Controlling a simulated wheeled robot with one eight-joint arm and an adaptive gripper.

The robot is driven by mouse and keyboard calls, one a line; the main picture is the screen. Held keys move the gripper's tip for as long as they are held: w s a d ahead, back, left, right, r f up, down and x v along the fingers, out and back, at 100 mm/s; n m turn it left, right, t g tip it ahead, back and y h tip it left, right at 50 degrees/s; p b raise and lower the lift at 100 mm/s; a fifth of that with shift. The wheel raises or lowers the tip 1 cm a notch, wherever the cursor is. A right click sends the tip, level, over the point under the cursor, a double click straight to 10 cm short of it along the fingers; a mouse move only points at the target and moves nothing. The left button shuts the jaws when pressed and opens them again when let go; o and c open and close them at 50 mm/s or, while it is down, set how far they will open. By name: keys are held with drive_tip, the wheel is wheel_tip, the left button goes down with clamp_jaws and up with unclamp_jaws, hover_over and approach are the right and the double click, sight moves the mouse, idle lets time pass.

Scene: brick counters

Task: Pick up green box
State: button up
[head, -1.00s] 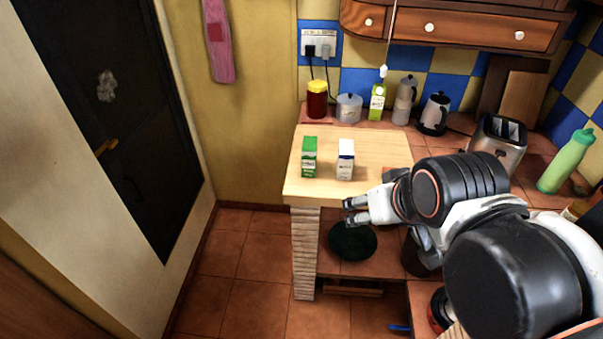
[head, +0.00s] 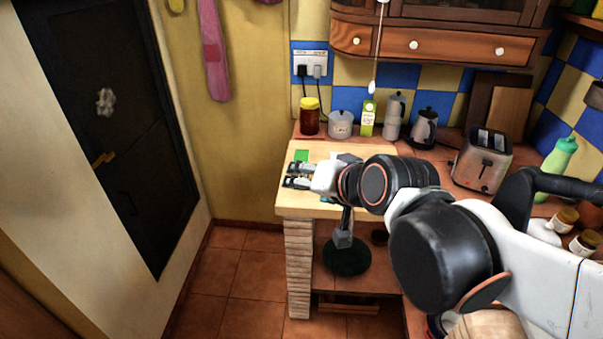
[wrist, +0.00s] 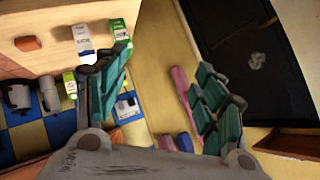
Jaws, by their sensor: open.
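The green box (head: 301,156) stands on the light wooden counter top (head: 306,210) in the head view. Only its green top shows there; my gripper (head: 290,176) hides the rest. In the wrist view the green and white box (wrist: 120,32) appears at the top, beyond the left finger and not between the fingers. My gripper also shows in the wrist view (wrist: 165,78), its two fingers wide apart with nothing between them. Whether a finger touches the box cannot be told.
A white and blue box (wrist: 83,42) stands beside the green box; in the head view it is mostly hidden behind my arm. A red jar (head: 310,120), a grey pot (head: 341,124), a green-labelled carton (head: 367,118) and a toaster (head: 483,160) stand farther back. Floor left of the counter is clear.

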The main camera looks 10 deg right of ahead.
drive_tip(key=w+a+m+t+b, duration=0.2)
drive_tip(key=w+m+t, duration=0.1)
drive_tip(key=w+m, duration=0.5)
drive_tip(key=w+a+m+t+b, duration=0.2)
drive_tip(key=w+m+t+b, duration=0.15)
drive_tip(key=w+m, duration=0.4)
drive_tip(key=m+h+b, duration=0.3)
drive_tip(key=m+h, duration=0.6)
drive_tip(key=m, duration=1.1)
approach(302, 156)
drive_tip(key=shift+f+p+x, duration=0.2)
drive_tip(key=shift+p+x, duration=0.15)
drive_tip(key=shift+x, duration=2.15)
drive_tip(key=shift+f+p+x, duration=0.2)
drive_tip(key=shift+p+x, duration=0.1)
drive_tip(key=shift+x, duration=2.25)
drive_tip(key=shift+c, duration=0.5)
drive_tip(key=c, duration=1.2)
